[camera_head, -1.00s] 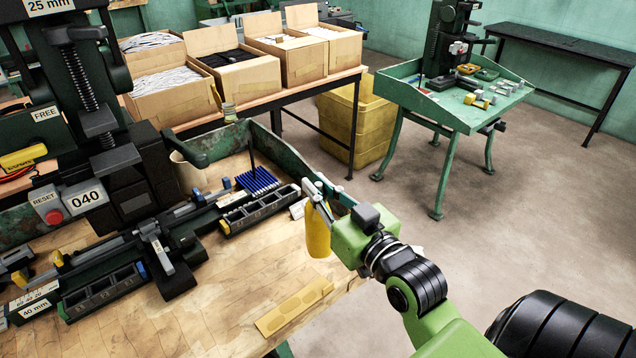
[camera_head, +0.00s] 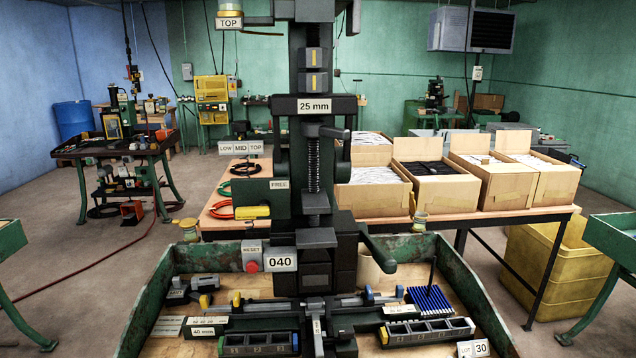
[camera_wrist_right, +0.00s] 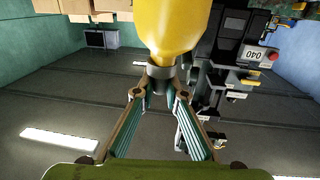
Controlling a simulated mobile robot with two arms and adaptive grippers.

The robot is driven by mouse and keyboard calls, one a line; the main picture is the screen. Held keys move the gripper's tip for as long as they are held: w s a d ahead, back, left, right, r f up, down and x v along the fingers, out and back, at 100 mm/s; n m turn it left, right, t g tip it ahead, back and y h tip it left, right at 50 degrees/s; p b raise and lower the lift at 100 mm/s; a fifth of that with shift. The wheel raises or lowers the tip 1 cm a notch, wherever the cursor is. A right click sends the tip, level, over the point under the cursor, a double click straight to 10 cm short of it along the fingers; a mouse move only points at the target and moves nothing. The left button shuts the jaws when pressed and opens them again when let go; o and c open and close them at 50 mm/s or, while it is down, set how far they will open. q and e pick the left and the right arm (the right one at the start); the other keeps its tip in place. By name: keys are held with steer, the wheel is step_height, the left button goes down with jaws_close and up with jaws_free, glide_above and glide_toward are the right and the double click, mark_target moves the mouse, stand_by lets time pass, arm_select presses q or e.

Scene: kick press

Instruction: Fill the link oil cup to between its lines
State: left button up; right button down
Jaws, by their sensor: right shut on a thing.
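In the right wrist view my right gripper (camera_wrist_right: 160,88) is shut on the dark collar of a yellow bottle (camera_wrist_right: 170,25). A thin pale spout sticks out to the left of the collar. The bottle's body fills the top middle of that view. The press (camera_head: 315,180) stands in the middle of the head view. Small brass-topped cups show at its top left (camera_head: 230,8), left (camera_head: 190,230) and right (camera_head: 419,222). I cannot tell which is the link oil cup, and their oil levels and lines are too small to read. My left gripper is not in view.
The press bench (camera_head: 160,293) has raised green sides and holds gauges, a compartment rack (camera_head: 430,330) and blue pins (camera_head: 430,300). Open cardboard boxes (camera_head: 485,188) stand on a table behind, with a yellow bin (camera_head: 550,270) beside it. Open floor lies at the left.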

steer(key=a, duration=0.1)
steer(key=s+a, duration=0.1)
steer(key=a, duration=0.1)
steer(key=a+f, duration=0.1)
steer(key=shift+s+a+f, duration=0.1)
steer(key=shift+s+a, duration=0.05)
steer(key=shift+a, duration=0.2)
